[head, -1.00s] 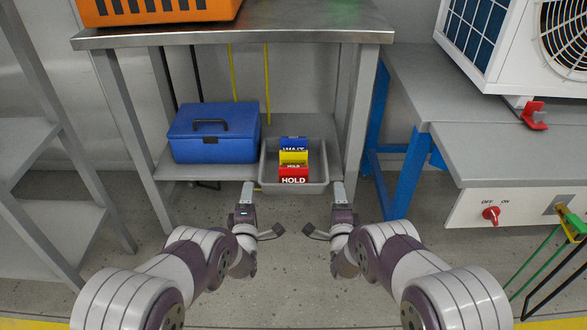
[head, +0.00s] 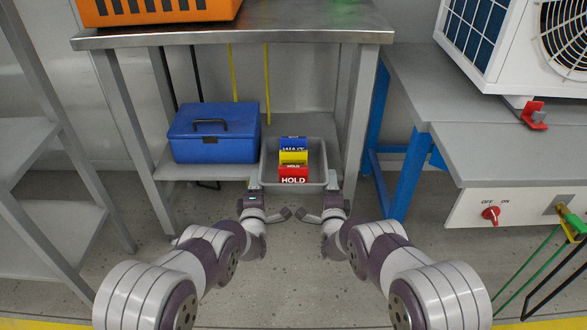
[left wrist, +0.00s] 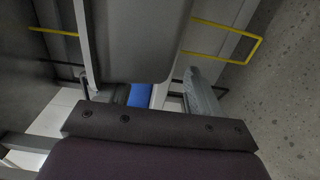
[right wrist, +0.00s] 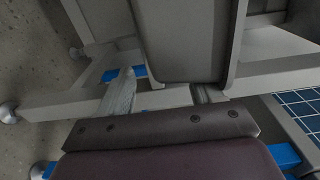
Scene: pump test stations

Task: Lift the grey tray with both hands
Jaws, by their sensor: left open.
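In the left wrist view the tray (left wrist: 140,45) reaches in between the spread fingers; one finger shows clearly, the other is mostly hidden. The right wrist view shows the tray (right wrist: 185,45) likewise, with one finger clear and the other mostly hidden behind the rim. Both grippers look open. Contact cannot be told.
A blue toolbox (head: 214,140) stands on the shelf close to the left of the tray. The tabletop (head: 300,25) is above the tray, with an orange crate (head: 160,10) on it. Table legs stand at both sides. The floor in front is clear.

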